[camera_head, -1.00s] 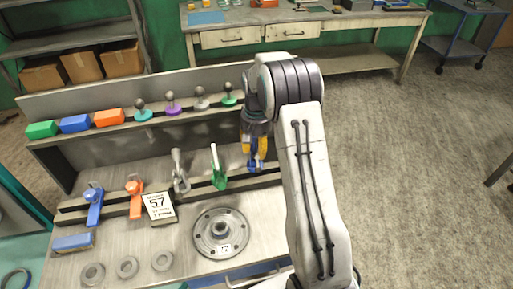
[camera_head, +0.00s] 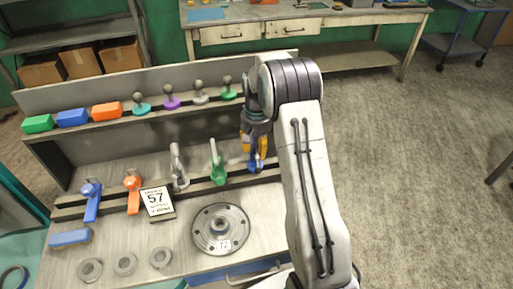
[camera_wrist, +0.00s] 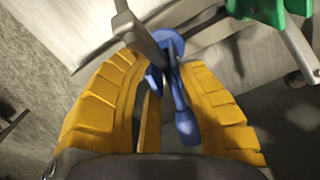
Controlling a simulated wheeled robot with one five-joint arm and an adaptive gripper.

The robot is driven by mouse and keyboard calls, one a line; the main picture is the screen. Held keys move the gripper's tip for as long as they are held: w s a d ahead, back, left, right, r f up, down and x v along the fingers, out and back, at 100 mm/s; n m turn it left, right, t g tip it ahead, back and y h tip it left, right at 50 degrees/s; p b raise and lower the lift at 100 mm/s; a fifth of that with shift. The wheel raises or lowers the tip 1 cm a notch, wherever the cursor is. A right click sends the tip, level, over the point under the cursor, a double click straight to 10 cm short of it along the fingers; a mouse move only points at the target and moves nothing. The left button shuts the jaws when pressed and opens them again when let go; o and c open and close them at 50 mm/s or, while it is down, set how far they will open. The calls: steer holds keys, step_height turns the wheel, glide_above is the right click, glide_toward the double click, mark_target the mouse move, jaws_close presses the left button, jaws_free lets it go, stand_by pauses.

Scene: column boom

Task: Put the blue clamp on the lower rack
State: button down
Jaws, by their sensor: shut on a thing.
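My gripper (camera_head: 257,146) with yellow fingers is shut on the blue clamp (camera_head: 254,163) at the right end of the lower rack (camera_head: 235,182). In the wrist view the blue clamp (camera_wrist: 183,112) sits between the two yellow fingers, and a grey lever crosses in front of its top. The clamp overlaps the rack rail in the head view; I cannot tell whether it rests on it. A green clamp (camera_head: 217,168) stands on the rack just left of my gripper; it also shows in the wrist view (camera_wrist: 262,8).
Further left on the lower rack are a grey clamp (camera_head: 178,170), an orange tool (camera_head: 133,195) and another blue tool (camera_head: 92,200). A "57" card (camera_head: 157,202) and a round flange (camera_head: 220,229) lie in front. The upper rack (camera_head: 130,124) holds coloured blocks and knobs.

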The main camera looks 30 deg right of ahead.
steer(key=shift+f+b, duration=0.55)
steer(key=shift+f, duration=0.2)
steer(key=c, duration=1.2)
jaws_free()
steer(key=shift+o, duration=0.2)
steer(key=shift+r, duration=0.15)
steer(key=shift+r+p, duration=2.75)
steer(key=shift+r, duration=0.85)
